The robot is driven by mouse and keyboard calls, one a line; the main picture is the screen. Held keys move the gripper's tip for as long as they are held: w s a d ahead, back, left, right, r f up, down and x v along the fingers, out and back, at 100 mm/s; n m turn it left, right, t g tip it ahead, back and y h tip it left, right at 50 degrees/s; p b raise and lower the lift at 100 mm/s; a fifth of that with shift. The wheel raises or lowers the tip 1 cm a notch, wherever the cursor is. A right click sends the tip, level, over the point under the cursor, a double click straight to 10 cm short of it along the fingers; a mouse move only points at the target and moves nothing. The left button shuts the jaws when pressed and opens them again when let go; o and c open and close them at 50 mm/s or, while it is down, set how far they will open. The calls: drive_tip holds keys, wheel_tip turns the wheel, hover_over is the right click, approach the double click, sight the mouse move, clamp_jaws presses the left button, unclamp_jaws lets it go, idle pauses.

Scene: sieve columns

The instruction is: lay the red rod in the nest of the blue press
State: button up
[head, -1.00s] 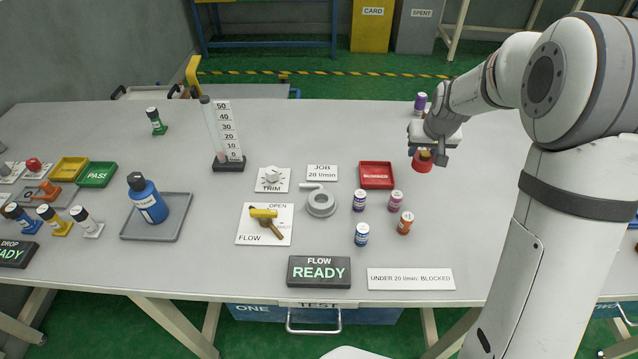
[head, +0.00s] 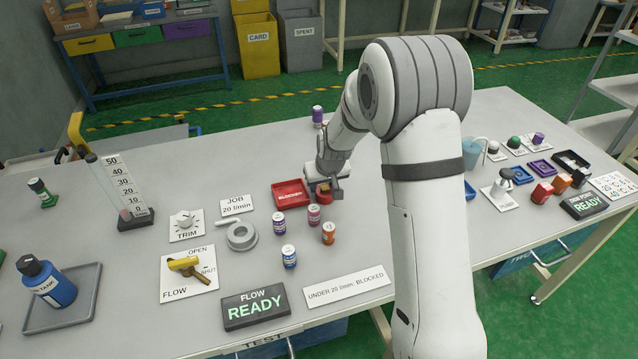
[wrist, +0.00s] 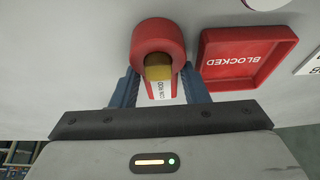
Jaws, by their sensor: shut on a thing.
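My gripper (head: 325,188) is beside the red BLOCKED tray, shut on a short red cylinder (head: 325,197). In the wrist view the blue-grey fingers stand on both sides of this red cylinder (wrist: 158,38), which has a thick round red end, a brass-coloured part and a white label. I cannot tell whether it touches the table. I cannot make out a separate red rod or a blue press in these views. My arm hides part of the table.
The red BLOCKED tray (head: 291,193) is just left of my gripper. Several small capped jars (head: 314,215) stand in front, and a purple-capped one (head: 317,116) behind. A READY sign (head: 254,307) is at the front.

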drive_tip(key=o, duration=0.9)
